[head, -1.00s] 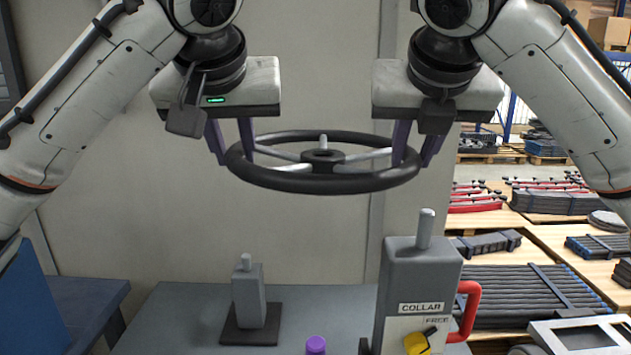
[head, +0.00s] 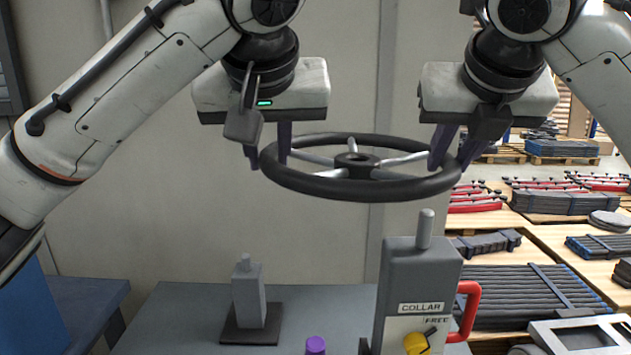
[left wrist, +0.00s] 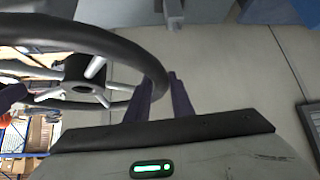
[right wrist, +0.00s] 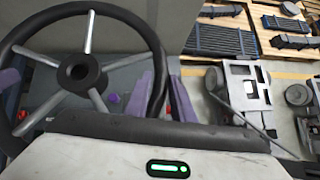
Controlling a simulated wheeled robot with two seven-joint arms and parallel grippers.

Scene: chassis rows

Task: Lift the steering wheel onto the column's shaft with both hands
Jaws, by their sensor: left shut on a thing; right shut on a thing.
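The steering wheel (head: 330,188) is black with silver spokes and a dark hub. It hangs in the air, roughly level, between my grippers. My left gripper (head: 268,158) is shut on its left rim, and my right gripper (head: 454,158) is shut on its right rim. The wheel also shows in the left wrist view (left wrist: 120,48) and the right wrist view (right wrist: 120,14). The column (head: 412,275) is a grey block marked COLLAR and FREE, with a light grey shaft (head: 425,228) upright on top. The wheel's hub is above and to the left of the shaft, apart from it.
A grey post on a dark base (head: 250,295) stands on the bench (head: 180,310), left of the column. A purple knob (head: 315,345) is at the front. A red handle (head: 468,312) and a yellow knob (head: 416,343) are on the column. Pallets of parts lie behind, right.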

